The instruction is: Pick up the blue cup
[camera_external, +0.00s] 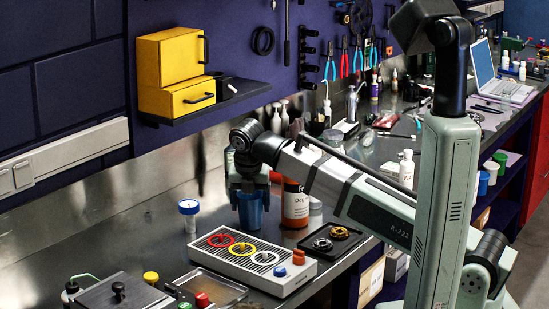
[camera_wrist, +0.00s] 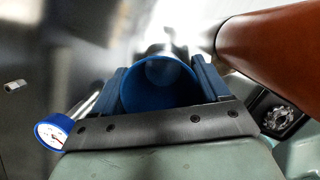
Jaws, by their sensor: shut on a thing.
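The blue cup (camera_external: 250,211) is upright at the back of the bench, below my gripper (camera_external: 249,190) in the external view. In the wrist view the cup (camera_wrist: 158,84) sits between the two dark blue fingers of my gripper (camera_wrist: 160,88), its open mouth facing the camera. My gripper is shut on the cup, with a finger on each side.
An orange degreaser bottle (camera_external: 295,204) stands close to the cup's right. A blue-rimmed gauge (camera_external: 189,210) stands to its left. In front is a slotted panel (camera_external: 222,264) with red, yellow and white rings. A black tray (camera_external: 332,243) holds metal parts. A shelf with yellow boxes (camera_external: 172,70) is above left.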

